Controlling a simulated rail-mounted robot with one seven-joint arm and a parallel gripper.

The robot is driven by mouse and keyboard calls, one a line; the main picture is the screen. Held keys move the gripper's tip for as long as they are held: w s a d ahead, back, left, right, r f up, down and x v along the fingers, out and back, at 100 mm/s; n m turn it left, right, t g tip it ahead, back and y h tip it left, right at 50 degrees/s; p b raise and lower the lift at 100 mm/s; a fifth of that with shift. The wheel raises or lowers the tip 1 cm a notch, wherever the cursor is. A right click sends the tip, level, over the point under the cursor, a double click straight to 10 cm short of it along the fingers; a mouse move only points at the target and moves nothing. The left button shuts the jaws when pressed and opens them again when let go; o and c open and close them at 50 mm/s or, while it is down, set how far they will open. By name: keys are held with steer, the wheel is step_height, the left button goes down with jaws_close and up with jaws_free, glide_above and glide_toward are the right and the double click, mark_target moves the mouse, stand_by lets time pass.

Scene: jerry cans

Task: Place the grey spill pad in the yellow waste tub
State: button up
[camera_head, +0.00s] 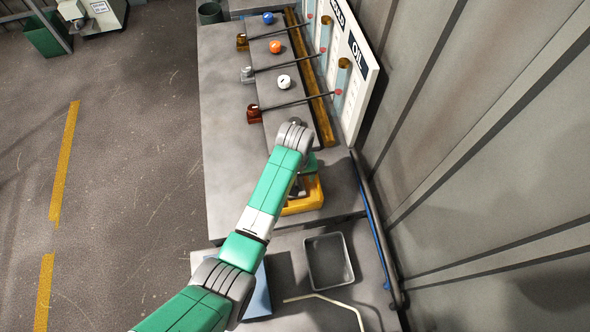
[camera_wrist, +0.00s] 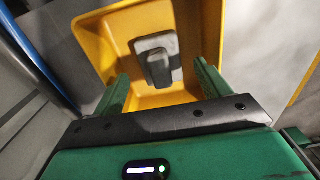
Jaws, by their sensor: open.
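The yellow waste tub (camera_head: 315,194) stands on the grey bench, partly hidden behind my arm in the head view. In the wrist view the tub (camera_wrist: 102,36) fills the upper middle. The grey spill pad (camera_wrist: 158,68), a light square with a darker raised block on it, lies inside the tub. My gripper (camera_wrist: 163,86) is open, with its two green fingers apart on either side of the pad in the picture. The fingers do not appear to touch the pad. The fingertips are mostly hidden by my arm in the head view.
An open grey tray (camera_head: 330,283) and a partly hidden blue box (camera_head: 259,298) are nearer the camera, beside a bent cream rod (camera_head: 325,298). Behind the tub are dark rods, coloured round caps and a white "OIL" board (camera_head: 352,85). A wall closes the right side.

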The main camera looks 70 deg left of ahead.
step_height(320, 180, up, 8)
steer(key=shift+f+p, duration=0.15)
steer(key=shift+p, duration=0.15)
stand_by(0.4)
